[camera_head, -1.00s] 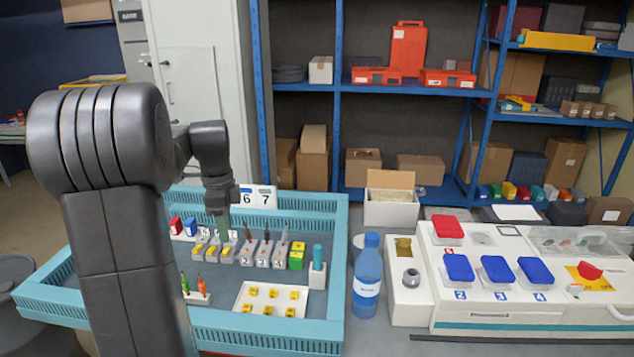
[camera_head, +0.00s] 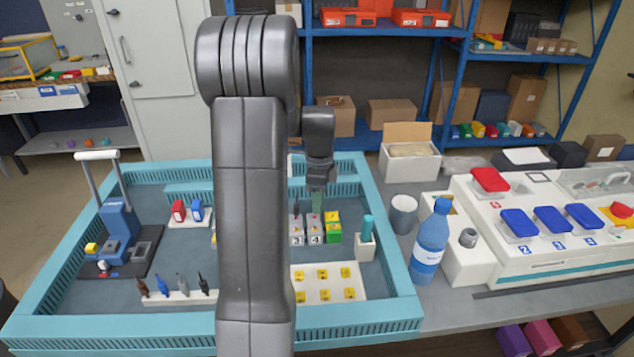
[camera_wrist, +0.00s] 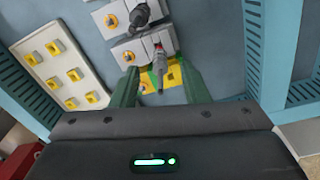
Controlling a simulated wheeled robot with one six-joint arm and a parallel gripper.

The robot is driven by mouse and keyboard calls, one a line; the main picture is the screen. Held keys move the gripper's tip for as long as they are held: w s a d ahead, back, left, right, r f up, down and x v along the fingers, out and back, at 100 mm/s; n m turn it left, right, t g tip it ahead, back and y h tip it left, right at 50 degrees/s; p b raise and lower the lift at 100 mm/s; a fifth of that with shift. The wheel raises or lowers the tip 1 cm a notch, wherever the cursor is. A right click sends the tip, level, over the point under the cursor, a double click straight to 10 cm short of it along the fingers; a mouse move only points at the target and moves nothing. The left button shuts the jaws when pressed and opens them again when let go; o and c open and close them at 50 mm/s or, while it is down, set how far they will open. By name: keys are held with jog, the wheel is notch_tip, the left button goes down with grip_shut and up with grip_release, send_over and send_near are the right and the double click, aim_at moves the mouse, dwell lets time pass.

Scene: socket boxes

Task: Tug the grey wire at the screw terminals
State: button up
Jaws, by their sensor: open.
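The grey wire (camera_wrist: 159,62) stands up from a light grey screw terminal block (camera_wrist: 128,54) in the wrist view. My gripper (camera_wrist: 157,74) is open, with one green finger on each side of the wire and a gap visible. A darker wire (camera_wrist: 140,14) stands in the neighbouring block. In the head view my gripper (camera_head: 316,207) is over the terminal block marked 4 (camera_head: 316,237), beside the green and yellow block (camera_head: 333,228). My arm hides the terminals further left, and the grey wire is hard to make out there.
A white tray with yellow pieces (camera_head: 308,296) lies in front of the terminals. A white holder with a teal-handled tool (camera_head: 365,247) stands to the right. The teal-walled tray (camera_head: 393,260) surrounds them. A blue bottle (camera_head: 431,245) stands outside it.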

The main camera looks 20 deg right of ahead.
jog(key=shift+f, duration=1.2)
grip_shut()
